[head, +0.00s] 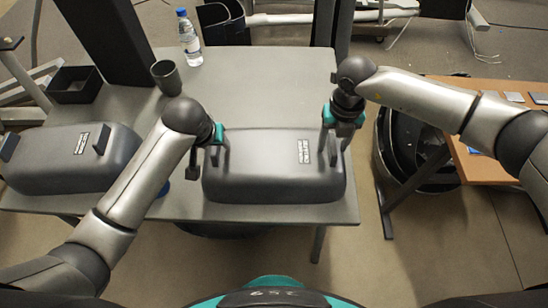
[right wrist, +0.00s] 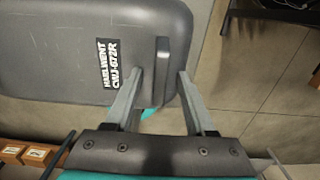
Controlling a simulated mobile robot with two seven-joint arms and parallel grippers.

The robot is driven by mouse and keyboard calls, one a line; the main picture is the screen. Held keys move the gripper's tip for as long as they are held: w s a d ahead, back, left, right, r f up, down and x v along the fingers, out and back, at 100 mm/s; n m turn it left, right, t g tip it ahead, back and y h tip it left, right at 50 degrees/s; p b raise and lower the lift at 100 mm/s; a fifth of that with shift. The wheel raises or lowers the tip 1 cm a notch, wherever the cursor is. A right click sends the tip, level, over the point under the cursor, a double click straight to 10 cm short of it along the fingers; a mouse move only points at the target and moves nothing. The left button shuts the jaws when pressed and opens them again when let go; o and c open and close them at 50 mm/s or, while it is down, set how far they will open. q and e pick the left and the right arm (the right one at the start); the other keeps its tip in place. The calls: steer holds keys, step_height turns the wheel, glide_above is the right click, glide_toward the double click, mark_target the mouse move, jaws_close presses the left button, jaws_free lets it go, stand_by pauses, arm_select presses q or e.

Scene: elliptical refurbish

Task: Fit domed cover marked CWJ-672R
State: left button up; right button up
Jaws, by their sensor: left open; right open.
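The domed cover (head: 270,180) is dark grey and lies on the grey table in front of me. In the right wrist view the cover (right wrist: 60,60) carries a label (right wrist: 109,65) reading HARLAWENT CWJ-672R. A raised handle (right wrist: 162,70) stands near its end. My right gripper (head: 341,118) is at the cover's right end. Its open fingers, seen in the right wrist view (right wrist: 158,82), are either side of the handle or cover edge; contact is unclear. My left gripper (head: 210,155) is at the cover's left end, open, its fingers partly hidden by the arm.
A second similar grey cover (head: 70,155) with a label lies at the table's left. A dark cup (head: 166,77), a water bottle (head: 189,40) and a black bin (head: 75,84) stand behind. A wooden table (head: 490,165) is at the right. The table behind the cover is clear.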

arm_select(q)
steer(key=shift+w+f, duration=0.1)
steer(key=shift+f, duration=0.15)
arm_select(e)
steer(key=shift+f, duration=0.3)
arm_select(q)
jaws_close()
arm_select(e)
jaws_close()
steer(key=shift+r, duration=0.1)
stand_by(0.8)
